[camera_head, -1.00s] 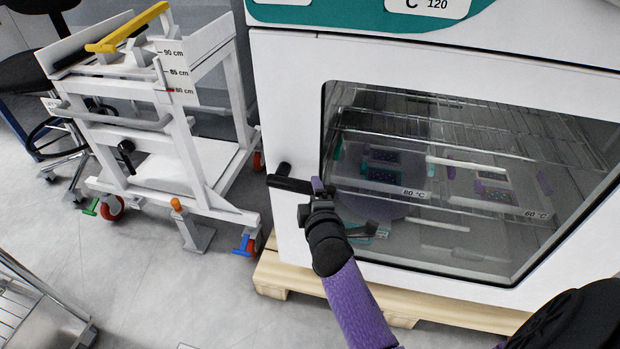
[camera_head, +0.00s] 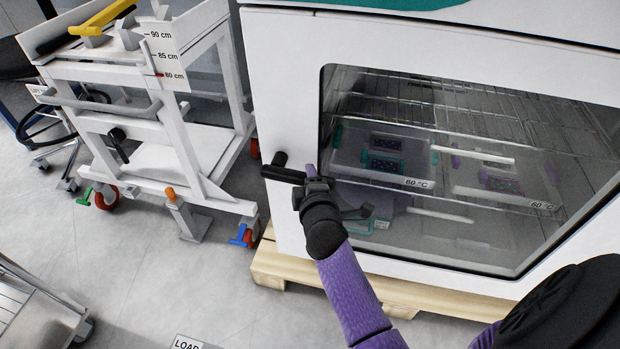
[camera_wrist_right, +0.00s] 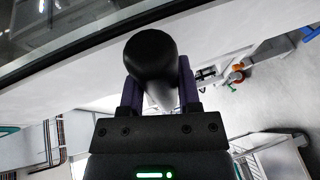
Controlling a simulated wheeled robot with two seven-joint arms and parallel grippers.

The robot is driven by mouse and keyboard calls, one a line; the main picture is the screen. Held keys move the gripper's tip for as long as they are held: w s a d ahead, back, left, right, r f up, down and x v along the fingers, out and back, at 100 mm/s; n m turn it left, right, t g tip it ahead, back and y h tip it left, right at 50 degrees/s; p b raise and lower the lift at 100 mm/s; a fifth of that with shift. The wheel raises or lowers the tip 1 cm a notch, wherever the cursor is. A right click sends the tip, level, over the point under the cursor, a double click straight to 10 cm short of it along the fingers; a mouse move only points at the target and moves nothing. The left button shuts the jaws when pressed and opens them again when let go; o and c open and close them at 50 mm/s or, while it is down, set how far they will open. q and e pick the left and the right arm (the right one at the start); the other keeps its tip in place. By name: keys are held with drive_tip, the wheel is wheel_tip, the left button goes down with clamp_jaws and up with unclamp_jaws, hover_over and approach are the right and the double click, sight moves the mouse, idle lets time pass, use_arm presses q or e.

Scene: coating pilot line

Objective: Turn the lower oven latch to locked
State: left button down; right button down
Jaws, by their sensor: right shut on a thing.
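The lower oven latch (camera_head: 284,173) is a black lever on the white front of the oven, left of the glass door window (camera_head: 470,170). Its bar lies nearly level, tipping slightly down to the right, with a short black stub standing at its left part. My right gripper (camera_head: 309,176) is at the right end of the lever and shut on it. In the right wrist view, the black rounded handle of the latch (camera_wrist_right: 151,58) sits between the two purple fingers of my right gripper (camera_wrist_right: 158,92). My left gripper is not in view.
A white trolley (camera_head: 155,105) with a yellow handle and height marks stands left of the oven. The oven rests on a wooden pallet (camera_head: 265,268). Trays labelled 60 °C show behind the glass. Grey floor (camera_head: 140,260) is open in front; a metal cart (camera_head: 40,315) is at lower left.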

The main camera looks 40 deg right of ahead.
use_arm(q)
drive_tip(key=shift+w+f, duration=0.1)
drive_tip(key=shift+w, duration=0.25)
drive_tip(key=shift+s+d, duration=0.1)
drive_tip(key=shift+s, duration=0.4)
